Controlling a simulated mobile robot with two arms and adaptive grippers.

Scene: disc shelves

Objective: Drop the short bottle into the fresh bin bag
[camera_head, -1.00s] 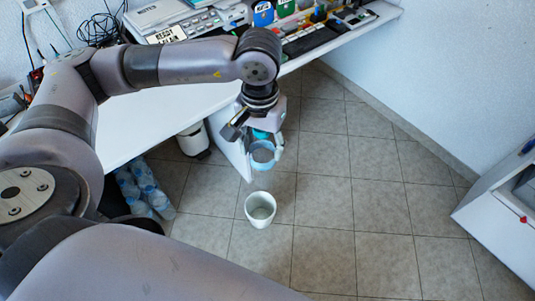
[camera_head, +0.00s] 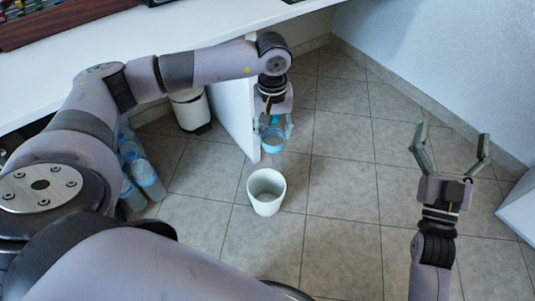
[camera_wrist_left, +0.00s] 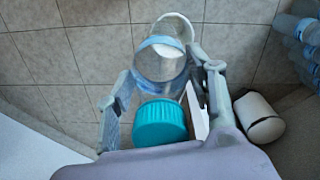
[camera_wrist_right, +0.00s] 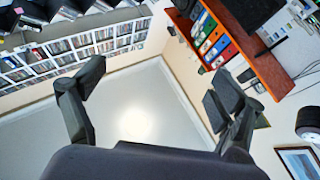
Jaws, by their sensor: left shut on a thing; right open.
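My left gripper (camera_head: 274,122) is shut on a short clear bluish bottle (camera_head: 271,141). In the left wrist view the bottle (camera_wrist_left: 160,68) sits between the fingers, its teal cap (camera_wrist_left: 160,124) towards the wrist. A white open bin (camera_head: 266,201) stands on the floor, nearer than the bottle in the head view; its pale inside shows, but I cannot clearly make out a bag. In the left wrist view a white rim (camera_wrist_left: 175,22) shows just beyond the bottle. My right gripper (camera_head: 452,140) is open and empty, out to the right over the floor.
A white desk (camera_head: 130,60) with a side panel (camera_head: 236,100) stands beside the left gripper. Under it is a white canister with a black base (camera_head: 190,110). Several water bottles (camera_head: 146,178) stand on the floor at left. The tiled floor (camera_head: 345,190) right of the bin is clear.

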